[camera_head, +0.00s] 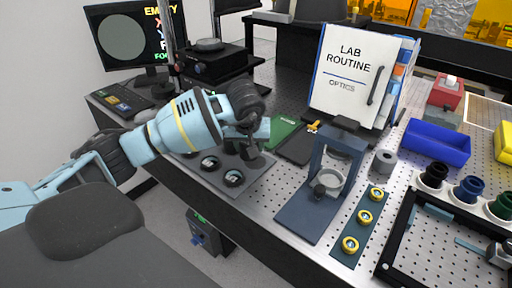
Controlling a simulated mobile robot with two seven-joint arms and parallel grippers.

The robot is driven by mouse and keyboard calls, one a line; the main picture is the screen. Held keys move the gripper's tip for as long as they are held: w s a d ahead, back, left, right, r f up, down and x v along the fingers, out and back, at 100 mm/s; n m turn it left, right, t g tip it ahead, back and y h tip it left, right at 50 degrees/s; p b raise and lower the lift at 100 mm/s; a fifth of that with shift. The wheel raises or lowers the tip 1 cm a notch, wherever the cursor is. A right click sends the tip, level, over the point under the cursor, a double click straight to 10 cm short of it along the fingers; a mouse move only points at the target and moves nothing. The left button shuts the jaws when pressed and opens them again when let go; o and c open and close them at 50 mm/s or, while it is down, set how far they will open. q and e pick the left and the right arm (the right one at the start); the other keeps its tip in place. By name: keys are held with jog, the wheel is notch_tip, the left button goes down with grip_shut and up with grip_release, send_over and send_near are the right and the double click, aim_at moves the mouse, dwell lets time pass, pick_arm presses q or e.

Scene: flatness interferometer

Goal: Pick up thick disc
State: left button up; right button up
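My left gripper (258,158) hangs over the back right part of a dark grey tray (222,184) at the front edge of the bench. Its fingers point down, and they are too small and dark to show whether they are open or shut. Glassy round discs sit in the tray: one disc (210,163) in the middle and another disc (234,178) nearer the front right. A further one is partly hidden under my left arm. I cannot tell by sight which disc is the thick one. My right gripper is not in view.
A blue-grey press-like stand (326,185) rises right of the tray. Beside it is a strip with gold-rimmed rings (364,216). A white "LAB ROUTINE" binder (348,70) stands behind. A blue bin (437,143) is at right; a monitor (125,38) is at back left.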

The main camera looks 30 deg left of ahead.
pick_arm(q)
jog(key=s+a, duration=0.1)
jog(key=s, duration=0.2)
jog(key=s+a, duration=0.2)
jog(key=s, duration=0.2)
jog(key=s+a+r+b, duration=0.1)
jog(key=s+a, duration=0.1)
jog(key=s, duration=0.2)
jog(key=shift+s+a+r, duration=0.15)
jog(key=shift+s+a, duration=0.2)
jog(key=shift+s, duration=0.3)
jog(key=shift+s+r, duration=0.1)
jog(key=shift+s, duration=0.15)
